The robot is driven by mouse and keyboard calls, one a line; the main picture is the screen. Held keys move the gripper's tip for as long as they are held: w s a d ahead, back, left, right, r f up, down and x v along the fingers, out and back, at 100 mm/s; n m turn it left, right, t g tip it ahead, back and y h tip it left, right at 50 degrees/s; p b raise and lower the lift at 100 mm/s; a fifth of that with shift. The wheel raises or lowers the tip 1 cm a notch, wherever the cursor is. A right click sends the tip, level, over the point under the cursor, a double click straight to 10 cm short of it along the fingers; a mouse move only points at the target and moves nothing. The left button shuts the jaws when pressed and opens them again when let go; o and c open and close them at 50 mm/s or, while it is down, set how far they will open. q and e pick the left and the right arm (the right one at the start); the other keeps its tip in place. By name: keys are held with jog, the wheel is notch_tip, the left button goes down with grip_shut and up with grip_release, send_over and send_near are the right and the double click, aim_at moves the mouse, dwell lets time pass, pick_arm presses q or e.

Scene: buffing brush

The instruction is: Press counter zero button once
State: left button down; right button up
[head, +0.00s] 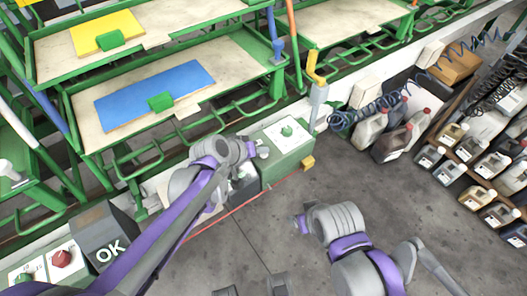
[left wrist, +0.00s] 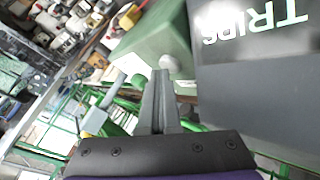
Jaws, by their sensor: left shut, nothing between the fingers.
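My left gripper (head: 262,152) is shut and empty, at the left edge of a green control box (head: 291,160) with a white top and a green knob (head: 287,131). In the left wrist view the shut fingers (left wrist: 161,78) point toward a pale round button (left wrist: 171,66) beside a green box (left wrist: 150,38). I cannot tell whether they touch it. A dark grey box with upside-down "TRIPS" lettering (left wrist: 255,75) stands to the right. In the head view, my left wrist covers much of the dark box there. My right arm is at lower right; its fingers cannot be made out.
A grey "OK" box (head: 103,232) and another box with a red knob (head: 62,258) stand at lower left. Green racks with a blue panel (head: 155,93) lie behind. Bottles (head: 392,140) fill the right side. Grey floor (head: 260,225) is open between the arms.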

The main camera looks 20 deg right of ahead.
aim_at(261, 157)
pick_arm(q)
jog(key=shift+r+p, duration=0.5)
jog(key=shift+r, duration=0.25)
jog(key=shift+r, duration=0.1)
notch_tip(261, 157, up, 5)
jog(key=p, duration=0.3)
jog(key=shift+p, duration=0.4)
jog(key=s+a+n+y+p, duration=0.1)
jog(key=s+a+y, duration=0.1)
jog(key=s+a, duration=0.4)
jog(key=s+a+r+y+p, duration=0.1)
jog(key=s+a+y+p, duration=0.1)
jog(key=s+a, duration=0.5)
jog(key=s+a+r+n+y+p, duration=0.1)
jog(key=s+a+y, duration=0.2)
jog(key=a, duration=1.3)
jog(key=s, duration=0.3)
jog(key=shift+s+a+r+n+t+y+p, duration=0.15)
jog(key=shift+s+a+n+t+y+p, duration=0.15)
jog(key=shift+s+a+y, duration=0.1)
jog(key=shift+w, duration=0.1)
